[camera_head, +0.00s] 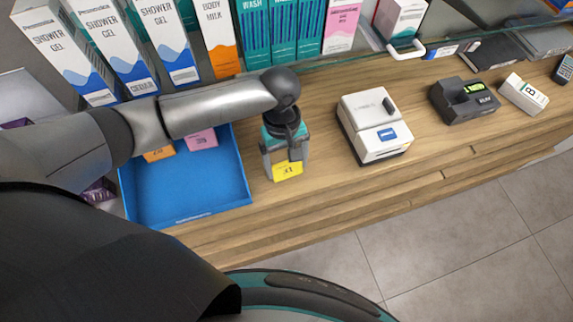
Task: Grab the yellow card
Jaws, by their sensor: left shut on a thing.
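The yellow card (288,171) is at the tips of my left gripper (285,160), over the wooden counter just right of the blue tray. My left gripper points down and is shut on the card. The card has small dark print on it. Its upper part is hidden by the fingers. I cannot tell whether the card touches the counter. My right gripper is not in view.
The blue tray (185,193) holds an orange card (158,154) and a pink card (201,138). A white printer (372,125) and a dark card terminal (463,101) stand to the right. Tall product boxes (60,48) line the back. Bare counter (325,172) lies between gripper and printer.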

